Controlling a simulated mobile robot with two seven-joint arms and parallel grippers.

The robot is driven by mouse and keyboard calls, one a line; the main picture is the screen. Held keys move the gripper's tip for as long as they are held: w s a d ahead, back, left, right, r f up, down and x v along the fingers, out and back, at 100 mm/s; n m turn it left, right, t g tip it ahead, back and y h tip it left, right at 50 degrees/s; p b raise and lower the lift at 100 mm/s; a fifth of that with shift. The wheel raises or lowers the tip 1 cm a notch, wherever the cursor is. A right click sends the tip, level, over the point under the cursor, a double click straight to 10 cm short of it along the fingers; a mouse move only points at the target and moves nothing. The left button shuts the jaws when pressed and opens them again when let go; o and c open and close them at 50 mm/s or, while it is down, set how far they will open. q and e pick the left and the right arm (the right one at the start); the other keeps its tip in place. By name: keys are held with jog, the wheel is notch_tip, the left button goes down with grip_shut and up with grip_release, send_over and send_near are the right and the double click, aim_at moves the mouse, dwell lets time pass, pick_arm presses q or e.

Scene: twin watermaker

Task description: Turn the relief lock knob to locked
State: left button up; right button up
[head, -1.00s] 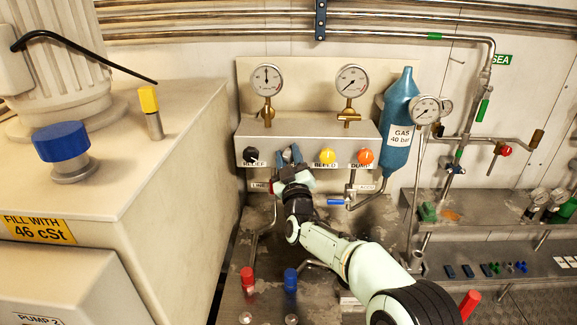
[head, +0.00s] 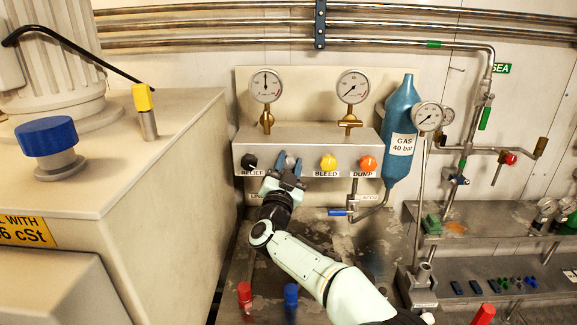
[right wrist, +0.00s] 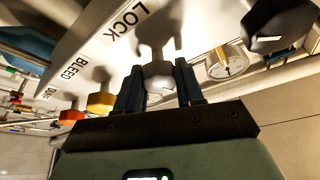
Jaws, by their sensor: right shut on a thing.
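The relief lock knob (right wrist: 158,76) is a small grey metal knob below the word LOCK on the panel, seen in the right wrist view. My right gripper (head: 289,164) is at the panel front between the black and yellow knobs in the head view. Its two dark fingers stand on either side of the lock knob and are shut on it. In the head view the hand hides most of this knob and its label. The black relief knob (head: 249,161) is just left of the hand; it also shows in the right wrist view (right wrist: 277,28). My left gripper is not in view.
A yellow bleed knob (head: 328,162) and an orange dump knob (head: 368,164) sit to the right on the same panel. Two gauges (head: 266,86) stand above. A blue-handled valve (head: 338,212) is below the panel. A blue gas bottle (head: 401,117) stands at right.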

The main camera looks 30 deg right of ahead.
jog(key=m+g, duration=0.2)
jog(key=m, duration=0.2)
jog(key=shift+m+h+p, duration=0.3)
jog(key=shift+h, duration=0.1)
jog(key=shift+m, duration=0.4)
jog(key=o, duration=1)
jog(key=shift+o, duration=0.2)
jog(key=b+v, duration=0.1)
jog(key=v, duration=1.2)
jog(key=shift+a+b, duration=0.2)
jog(key=shift+b, duration=0.1)
jog(key=shift+s, duration=0.1)
